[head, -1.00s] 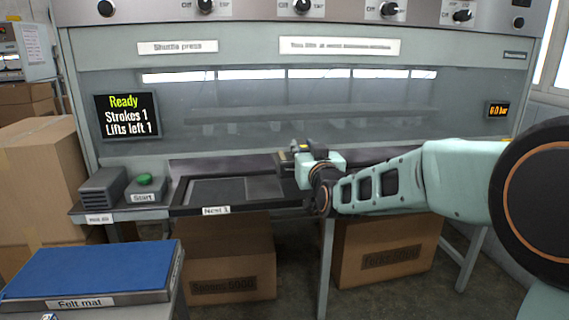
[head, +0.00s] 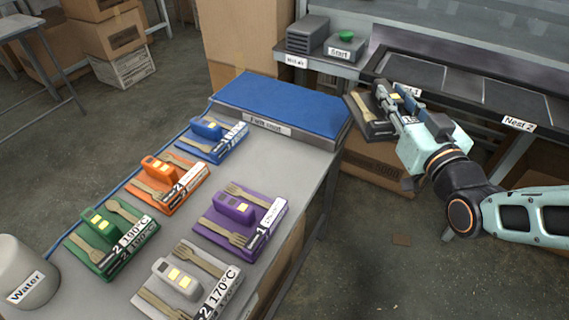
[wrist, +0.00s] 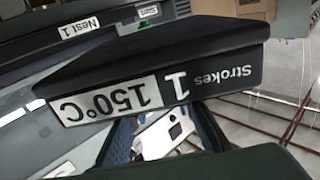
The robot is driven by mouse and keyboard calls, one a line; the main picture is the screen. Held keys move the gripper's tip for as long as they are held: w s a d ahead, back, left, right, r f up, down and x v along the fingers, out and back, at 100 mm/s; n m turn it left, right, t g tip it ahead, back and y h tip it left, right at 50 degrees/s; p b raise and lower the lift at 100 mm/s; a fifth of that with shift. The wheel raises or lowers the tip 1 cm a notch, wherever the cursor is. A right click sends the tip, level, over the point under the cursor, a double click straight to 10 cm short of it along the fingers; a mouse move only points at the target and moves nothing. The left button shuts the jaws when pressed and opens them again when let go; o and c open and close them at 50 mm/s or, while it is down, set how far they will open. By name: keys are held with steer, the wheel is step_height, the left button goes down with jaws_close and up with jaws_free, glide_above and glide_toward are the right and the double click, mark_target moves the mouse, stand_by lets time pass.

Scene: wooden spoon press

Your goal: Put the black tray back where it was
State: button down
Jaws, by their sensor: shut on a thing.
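The black tray (head: 366,128) is held in the air between the felt mat and the press, with a wooden utensil (head: 362,108) on it in the head view. In the wrist view the black tray (wrist: 150,60) fills much of the picture; its label reads "150°C", "1" and "Strokes", upside down. My gripper (head: 388,108) is shut on the tray. The fingers' grip is partly hidden in both views. The grey table (head: 275,172) has a bare area behind the purple tray and right of the blue tray.
Blue (head: 211,138), orange (head: 168,184), green (head: 98,256), purple (head: 240,219) and pale grey (head: 186,282) trays with wooden cutlery stand on the table. The blue felt mat (head: 275,105) lies at its far end. A water container (head: 24,275) is at lower left. The press bench (head: 520,122) is at right.

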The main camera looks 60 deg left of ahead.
steer(key=s+d+f+n+g+y, duration=0.1)
steer(key=s+n+g, duration=0.65)
steer(key=s, duration=1.45)
steer(key=shift+m+g, duration=0.75)
steer(key=shift+m, duration=0.1)
steer(key=w+a+f+b, duration=0.1)
steer(key=a+f+b, duration=0.1)
steer(key=a+f, duration=0.2)
steer(key=w+a+f+b, duration=0.1)
steer(key=a+f+b, duration=0.1)
steer(key=a+f, duration=0.2)
steer(key=w+a+f+b, duration=0.1)
steer(key=a+f+b, duration=0.2)
steer(key=a+f, duration=0.2)
steer(key=shift+w, duration=0.25)
steer(key=shift+f, duration=0.2)
steer(key=shift+f+b, duration=0.55)
steer(key=shift+b, duration=0.15)
steer(key=shift+f, duration=0.15)
